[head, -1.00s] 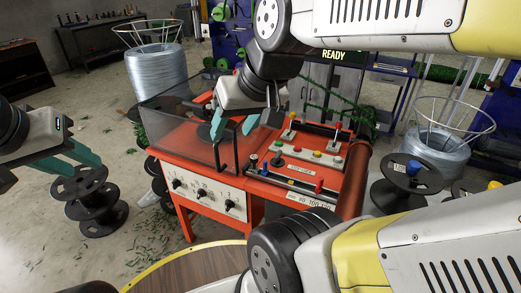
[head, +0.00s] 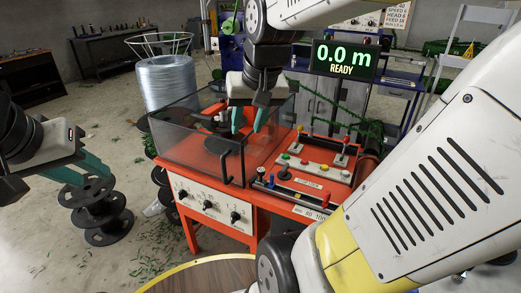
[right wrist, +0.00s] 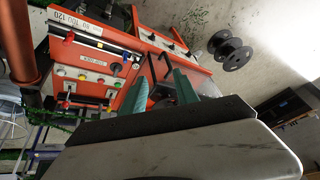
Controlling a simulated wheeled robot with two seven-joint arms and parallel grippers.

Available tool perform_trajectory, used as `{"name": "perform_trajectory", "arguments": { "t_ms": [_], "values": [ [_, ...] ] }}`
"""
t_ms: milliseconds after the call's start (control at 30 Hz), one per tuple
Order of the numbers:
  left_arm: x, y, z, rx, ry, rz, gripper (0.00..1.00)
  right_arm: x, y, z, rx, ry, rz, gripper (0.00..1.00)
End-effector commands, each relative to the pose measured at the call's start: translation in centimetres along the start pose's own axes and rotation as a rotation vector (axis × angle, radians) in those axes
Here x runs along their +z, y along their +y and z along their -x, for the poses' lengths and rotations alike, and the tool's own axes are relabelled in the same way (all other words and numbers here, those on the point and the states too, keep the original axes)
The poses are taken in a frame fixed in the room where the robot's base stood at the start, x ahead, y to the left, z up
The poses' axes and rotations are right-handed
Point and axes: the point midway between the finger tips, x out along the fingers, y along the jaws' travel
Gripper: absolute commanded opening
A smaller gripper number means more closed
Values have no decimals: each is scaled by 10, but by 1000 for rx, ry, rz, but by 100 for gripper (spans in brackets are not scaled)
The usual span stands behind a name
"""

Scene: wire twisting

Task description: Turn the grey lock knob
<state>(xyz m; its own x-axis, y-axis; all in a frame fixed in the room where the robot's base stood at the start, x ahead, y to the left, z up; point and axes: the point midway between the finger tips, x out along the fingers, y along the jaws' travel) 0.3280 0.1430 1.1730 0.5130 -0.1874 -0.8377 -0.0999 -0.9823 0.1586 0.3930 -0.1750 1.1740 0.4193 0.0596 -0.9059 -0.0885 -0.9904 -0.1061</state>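The orange machine (head: 262,160) stands in the middle of the head view, with a clear-walled box (head: 190,140) on its left and a control panel (head: 318,168) on its right. My right gripper (head: 248,120) points down above the machine, near the box's right side. Its teal fingers are apart and empty; they also show in the right wrist view (right wrist: 160,90). My left gripper (head: 95,172) is open and empty, left of the machine.
Black dials (head: 208,204) are on the machine's white front panel. A lever (head: 284,172) and several coloured buttons are on top. Black spools (head: 100,212) stand at left, a wire coil (head: 170,80) behind. A green-lettered display (head: 345,60) reads READY.

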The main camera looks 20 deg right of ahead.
Motion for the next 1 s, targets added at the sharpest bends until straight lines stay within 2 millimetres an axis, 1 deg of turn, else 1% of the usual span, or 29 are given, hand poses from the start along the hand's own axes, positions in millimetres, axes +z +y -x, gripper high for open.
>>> {"name": "perform_trajectory", "arguments": {
  "t_ms": [33, 100, 167, 200, 267, 367, 400, 467, 500, 567, 600, 667, 700, 800, 900, 1000],
  "values": [
    [0, 0, 0, 0, 0, 0, 36, -16, 10, -12, 31, -34, -38, 36],
    [0, 0, 0, 0, 0, 0, 36, -36, 22, -28, 67, -67, -88, 36],
    [0, 0, 0, 0, 0, 0, 36, -51, 33, -42, 95, -96, -131, 36],
    [0, 0, 0, 0, 0, 0, 36, -61, 41, -53, 112, -116, -161, 36],
    [0, 0, 0, 0, 0, 0, 36, -74, 54, -70, 135, -144, -206, 36],
    [0, 0, 0, 0, 0, 0, 36, -94, 78, -102, 170, -187, -284, 36],
    [0, 0, 0, 0, 0, 0, 36, -101, 88, -116, 181, -204, -316, 36],
    [0, 0, 0, 0, 0, 0, 36, -109, 105, -138, 197, -230, -367, 36],
    [0, 0, 0, 0, 0, 0, 36, -113, 116, -153, 207, -246, -401, 36],
    [0, 0, 0, 0, 0, 0, 36, -118, 134, -176, 219, -271, -454, 36],
    [0, 0, 0, 0, 0, 0, 36, -120, 146, -192, 226, -285, -489, 36],
    [0, 0, 0, 0, 0, 0, 36, -122, 164, -214, 236, -305, -541, 36],
    [0, 0, 0, 0, 0, 0, 36, -121, 174, -228, 240, -319, -575, 36],
    [0, 0, 0, 0, 0, 0, 36, -119, 196, -256, 249, -342, -645, 36],
    [0, 0, 0, 0, 0, 0, 36, -116, 211, -275, 256, -357, -692, 36],
    [0, 0, 0, 0, 0, 0, 36, -114, 218, -284, 258, -363, -716, 36]
  ]
}}
